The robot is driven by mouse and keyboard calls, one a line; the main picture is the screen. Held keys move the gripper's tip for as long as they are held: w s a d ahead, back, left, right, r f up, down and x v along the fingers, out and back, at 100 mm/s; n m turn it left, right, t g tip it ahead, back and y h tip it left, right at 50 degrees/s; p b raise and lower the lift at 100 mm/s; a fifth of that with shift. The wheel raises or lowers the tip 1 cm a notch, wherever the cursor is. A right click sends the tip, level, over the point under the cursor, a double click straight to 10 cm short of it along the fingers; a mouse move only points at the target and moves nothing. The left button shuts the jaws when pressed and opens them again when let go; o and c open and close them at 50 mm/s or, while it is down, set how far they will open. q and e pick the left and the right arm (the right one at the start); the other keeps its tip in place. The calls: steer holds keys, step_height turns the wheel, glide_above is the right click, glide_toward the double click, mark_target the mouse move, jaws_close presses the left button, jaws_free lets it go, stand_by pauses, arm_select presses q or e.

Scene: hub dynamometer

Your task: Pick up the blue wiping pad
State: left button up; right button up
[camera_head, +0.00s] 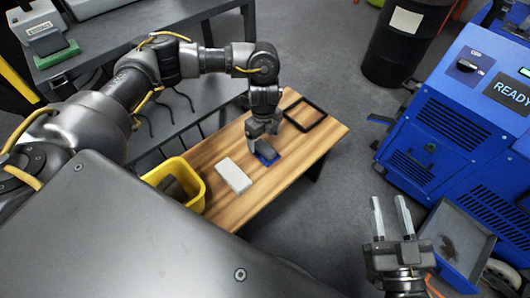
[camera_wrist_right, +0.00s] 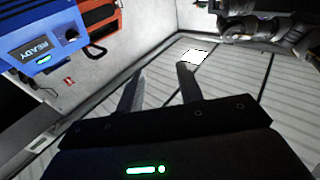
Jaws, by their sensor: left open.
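The blue wiping pad (camera_head: 268,158) lies on the wooden bench (camera_head: 285,175), with a dark grey part on top of it. My left gripper (camera_head: 262,137) is directly above the pad, pointing down, with its fingers open. The fingertips are close to the pad's dark top; I cannot tell whether they touch it. My right gripper (camera_head: 390,218) is open and empty over the floor, right of the bench. Its two spread fingers also show in the right wrist view (camera_wrist_right: 160,88), with nothing between them.
A pale grey block (camera_head: 234,176) lies left of the pad. A black square frame (camera_head: 304,114) lies at the bench's far end. A yellow bin (camera_head: 190,190) stands at the left. A blue machine marked READY (camera_head: 455,125) and a grey tray (camera_head: 458,235) are at the right.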

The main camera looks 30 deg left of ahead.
mark_target(265, 147)
arm_select(q)
steer(key=shift+f, duration=0.35)
steer(key=shift+f+b, duration=0.35)
steer(key=shift+f, duration=0.05)
step_height(265, 147, down, 4)
steer(key=shift+d+r+b, duration=0.1)
steer(key=shift+b, duration=1)
steer(key=shift+f, duration=0.3)
arm_select(e)
step_height(265, 147, up, 6)
steer(key=s+d+t+y, duration=0.1)
steer(key=d+t+y, duration=0.1)
steer(key=t, duration=0.4)
steer(key=shift+s+d, duration=0.15)
steer(key=shift+s, duration=0.05)
arm_select(q)
steer(key=c, duration=1.1)
steer(key=shift+r, duration=0.1)
